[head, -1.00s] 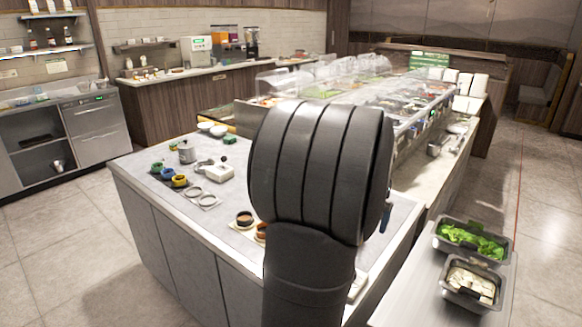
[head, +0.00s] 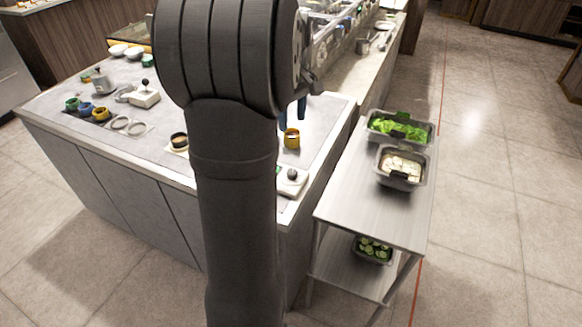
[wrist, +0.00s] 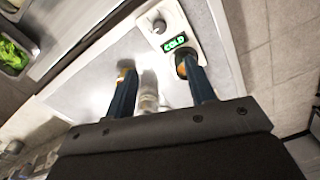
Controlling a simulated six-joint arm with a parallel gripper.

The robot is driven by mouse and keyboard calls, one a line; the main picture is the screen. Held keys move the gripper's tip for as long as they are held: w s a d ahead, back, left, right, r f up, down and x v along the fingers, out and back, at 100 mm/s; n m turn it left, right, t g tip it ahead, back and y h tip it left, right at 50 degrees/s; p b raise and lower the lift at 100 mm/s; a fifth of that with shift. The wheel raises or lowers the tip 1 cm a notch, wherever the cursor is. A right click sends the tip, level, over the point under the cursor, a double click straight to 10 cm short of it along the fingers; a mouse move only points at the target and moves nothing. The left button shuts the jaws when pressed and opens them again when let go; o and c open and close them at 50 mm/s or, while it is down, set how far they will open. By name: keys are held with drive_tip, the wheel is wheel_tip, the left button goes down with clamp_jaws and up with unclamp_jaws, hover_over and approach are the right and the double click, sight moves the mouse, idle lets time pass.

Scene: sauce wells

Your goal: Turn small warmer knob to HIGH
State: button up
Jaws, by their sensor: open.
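The small warmer (head: 291,186) is a white block near the front right corner of the grey counter. It carries a round grey knob (head: 292,173). In the wrist view the knob (wrist: 159,26) sits beside a green lit display (wrist: 174,43) that seems to read COLD. My gripper (head: 292,115) has two dark blue fingers, apart and empty, pointing down over the counter behind the warmer. In the wrist view my gripper (wrist: 160,66) is spread, apart from the knob, with the right fingertip overlapping a dark, orange-rimmed round part (wrist: 182,66). A yellow cup (head: 291,139) appears just below the fingers.
Left on the counter are a white box with a black-topped lever (head: 145,96), pale rings (head: 128,125), several coloured cups (head: 86,109) and a metal pot (head: 102,83). A steel side table (head: 366,204) at right holds lettuce (head: 400,129) and a white-food tray (head: 402,167).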

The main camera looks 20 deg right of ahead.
drive_tip(key=f+n, duration=0.2)
drive_tip(key=f, duration=0.4)
drive_tip(key=f+n, duration=0.2)
drive_tip(key=f, duration=0.4)
drive_tip(key=f+n, duration=0.1)
drive_tip(key=f, duration=0.5)
drive_tip(key=shift+s+a+n, duration=0.2)
drive_tip(key=shift+s+n, duration=0.05)
drive_tip(key=shift+n, duration=0.15)
drive_tip(key=shift+r, duration=0.1)
drive_tip(key=c, duration=1)
